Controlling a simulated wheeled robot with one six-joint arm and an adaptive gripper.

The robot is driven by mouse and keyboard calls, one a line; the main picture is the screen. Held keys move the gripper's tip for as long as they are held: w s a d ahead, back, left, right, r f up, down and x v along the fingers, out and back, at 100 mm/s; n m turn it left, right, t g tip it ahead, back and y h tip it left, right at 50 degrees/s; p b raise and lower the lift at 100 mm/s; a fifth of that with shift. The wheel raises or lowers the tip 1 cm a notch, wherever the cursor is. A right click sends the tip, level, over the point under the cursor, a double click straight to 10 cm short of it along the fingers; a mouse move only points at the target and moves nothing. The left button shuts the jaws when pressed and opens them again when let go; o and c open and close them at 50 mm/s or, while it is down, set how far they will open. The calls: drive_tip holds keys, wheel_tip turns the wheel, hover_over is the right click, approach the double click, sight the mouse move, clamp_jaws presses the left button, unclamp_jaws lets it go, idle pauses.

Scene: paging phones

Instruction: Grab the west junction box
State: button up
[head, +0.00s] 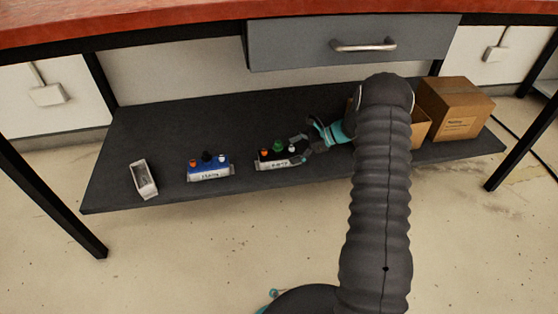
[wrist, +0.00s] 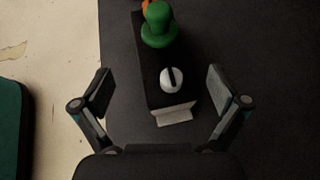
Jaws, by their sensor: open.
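Two small boxes with coloured knobs and white label strips sit on the dark lower shelf. The black box (head: 277,158) has orange, green and white knobs; the blue box (head: 208,170) is farther left, with orange, black and white knobs. I cannot read either label well enough to tell which is the west junction box. My gripper (head: 302,148) is at the right end of the black box. In the wrist view, my gripper (wrist: 160,88) is open, with one finger on each side of the black box (wrist: 151,82) and visible gaps to both.
A small open pale tray (head: 144,179) stands at the shelf's left. Cardboard boxes (head: 455,108) stand at the right, one partly hidden behind my arm. A grey drawer (head: 350,42) hangs above the shelf (head: 320,185). Its front strip is mostly bare.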

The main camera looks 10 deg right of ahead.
sight(284, 153)
drive_tip(key=x, duration=0.4)
drive_tip(key=shift+w+a+f+b, duration=0.15)
drive_tip(key=shift+a+f+b, duration=0.05)
drive_tip(key=shift+a+b, duration=0.1)
drive_tip(key=c, duration=1.5)
